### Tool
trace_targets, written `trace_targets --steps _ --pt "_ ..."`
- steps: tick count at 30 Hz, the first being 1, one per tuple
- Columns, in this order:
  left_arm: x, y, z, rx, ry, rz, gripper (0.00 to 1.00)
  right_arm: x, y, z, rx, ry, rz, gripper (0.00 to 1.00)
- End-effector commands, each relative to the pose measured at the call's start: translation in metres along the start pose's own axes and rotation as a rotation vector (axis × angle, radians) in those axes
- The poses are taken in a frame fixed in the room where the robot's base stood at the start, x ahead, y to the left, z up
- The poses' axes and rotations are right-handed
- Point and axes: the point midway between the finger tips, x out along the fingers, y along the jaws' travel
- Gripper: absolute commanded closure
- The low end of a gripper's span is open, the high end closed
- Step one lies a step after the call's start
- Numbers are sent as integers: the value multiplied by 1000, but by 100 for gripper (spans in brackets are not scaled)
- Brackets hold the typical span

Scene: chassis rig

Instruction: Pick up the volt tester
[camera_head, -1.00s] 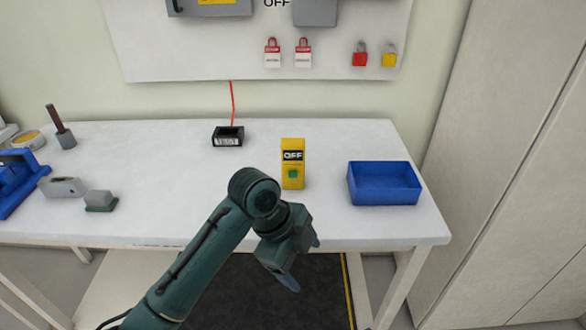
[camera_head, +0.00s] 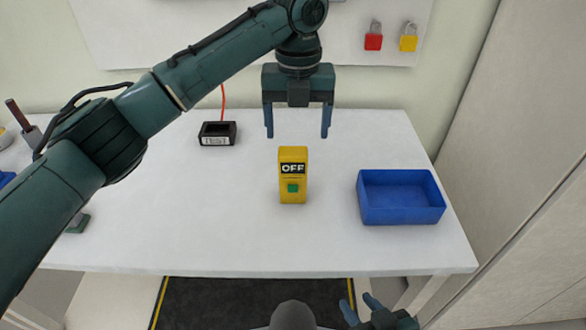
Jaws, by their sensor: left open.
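The volt tester is a yellow block (camera_head: 293,177) with a black "OFF" display and a green button. It stands upright on the white table, near the middle of the head view. My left gripper (camera_head: 298,136) is open and empty, its two blue fingers pointing down. In the picture it shows just above the tester, apart from it. My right gripper (camera_head: 360,309) shows only in part at the bottom edge, below the table's front edge, with blue fingers spread apart and nothing between them.
A blue open bin (camera_head: 400,216) stands right of the tester. A small black box (camera_head: 217,134) with a red cord sits at the back left. Red (camera_head: 373,37) and yellow (camera_head: 408,38) padlocks hang on the wall board. The white table (camera_head: 190,235) is clear around the tester.

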Motion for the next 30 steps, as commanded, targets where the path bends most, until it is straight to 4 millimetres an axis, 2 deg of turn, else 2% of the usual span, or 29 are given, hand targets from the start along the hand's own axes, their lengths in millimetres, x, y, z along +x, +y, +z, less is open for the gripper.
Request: trace_targets --steps 1,6,14,21,25,30 --pt "12 1 0 -1 3 1 24 -1 -1 3 2 -6 -2 64" --pt "39 0 0 -2 0 0 24 -1 -3 3 3 -7 -6 64" --pt "59 3 -2 -2 -1 0 24 -1 -2 1 -5 -4 -7 64" --pt "94 8 -6 -2 -1 0 24 -2 0 -1 -18 -5 -5 64" --pt "102 8 -6 -2 -2 -1 24 -2 0 -1 -19 -6 -4 64" --pt "103 8 -6 -2 -3 -1 24 -2 1 -1 -19 -6 -3 64"
